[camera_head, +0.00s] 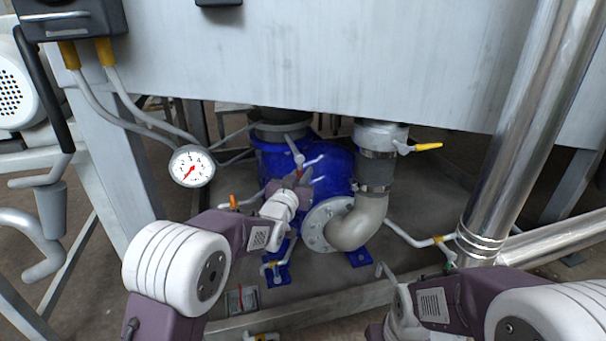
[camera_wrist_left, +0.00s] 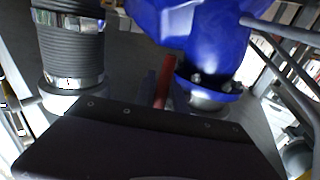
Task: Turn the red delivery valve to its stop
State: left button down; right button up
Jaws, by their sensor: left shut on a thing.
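My left gripper (camera_head: 299,181) is at the blue pump housing (camera_head: 335,165), under the steel hopper. In the left wrist view its dark body fills the bottom. A narrow red handle (camera_wrist_left: 165,82) rises from behind its front edge, between the ribbed hose and the blue housing.
A yellow-tipped lever (camera_head: 426,146) sits on the vertical pipe right of the pump. A pressure gauge (camera_head: 192,167) hangs at the left. Steel pipes (camera_head: 505,150) stand at the right, and a frame beam (camera_head: 300,312) crosses the floor in front.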

dwell(0.7)
pick_arm(q)
jog(key=s+a+r+m+g+y+p, duration=0.1)
jog(key=a+r+m+g+y+p, duration=0.1)
jog(key=p, duration=1.9)
jog(key=s+a+r+m+g+y+p, duration=0.1)
jog(key=a+m+g+y+p, duration=0.3)
jog(key=p, duration=1.8)
jog(key=shift+a+r+m+y, duration=0.8)
jog(key=shift+m+y, duration=0.5)
jog(key=shift+m, duration=1.3)
jog(key=c, duration=1.4)
grip_release()
jog(key=shift+d, duration=0.1)
jog(key=shift+s, duration=0.1)
